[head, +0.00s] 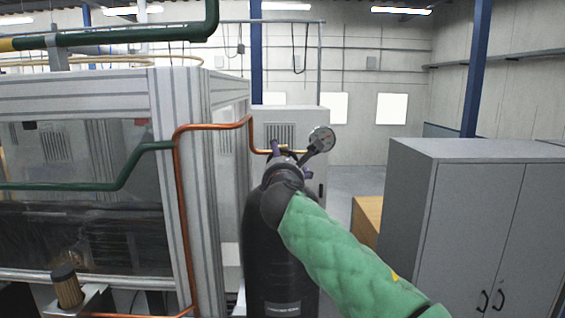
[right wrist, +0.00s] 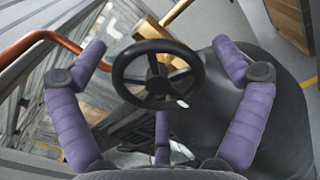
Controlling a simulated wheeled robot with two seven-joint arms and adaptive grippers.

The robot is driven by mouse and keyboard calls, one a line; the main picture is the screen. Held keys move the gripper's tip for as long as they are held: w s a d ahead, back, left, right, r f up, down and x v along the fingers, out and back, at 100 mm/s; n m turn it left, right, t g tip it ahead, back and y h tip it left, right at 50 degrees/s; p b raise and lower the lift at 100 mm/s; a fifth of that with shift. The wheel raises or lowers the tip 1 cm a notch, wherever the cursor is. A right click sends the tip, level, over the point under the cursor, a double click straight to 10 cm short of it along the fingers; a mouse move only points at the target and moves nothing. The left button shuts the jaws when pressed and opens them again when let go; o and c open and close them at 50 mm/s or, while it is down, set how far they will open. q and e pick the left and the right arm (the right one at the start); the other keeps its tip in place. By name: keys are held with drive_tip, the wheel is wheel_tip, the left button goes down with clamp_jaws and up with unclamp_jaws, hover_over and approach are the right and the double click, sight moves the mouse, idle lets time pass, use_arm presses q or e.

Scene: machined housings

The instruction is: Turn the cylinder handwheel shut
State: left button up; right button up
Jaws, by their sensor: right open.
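The black handwheel (right wrist: 158,75) shows in the right wrist view, with spokes and a central hub, on a brass valve. In the head view, my right gripper (head: 286,156) is at the top of the dark cylinder (head: 262,245), and the arm and gripper hide the handwheel. The cylinder's dark shoulder (right wrist: 285,115) fills the right of the wrist view. My left gripper is not in view.
A round gauge (head: 321,138) sticks up right beside my right gripper. A copper pipe (head: 182,220) runs from the valve along a framed machine enclosure (head: 182,100) on the left. A grey cabinet (head: 455,215) and a wooden box (head: 367,217) stand at right.

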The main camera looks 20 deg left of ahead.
drive_tip(key=shift+w, duration=0.1)
drive_tip(key=c, duration=1.2)
drive_tip(key=shift+o, duration=0.2)
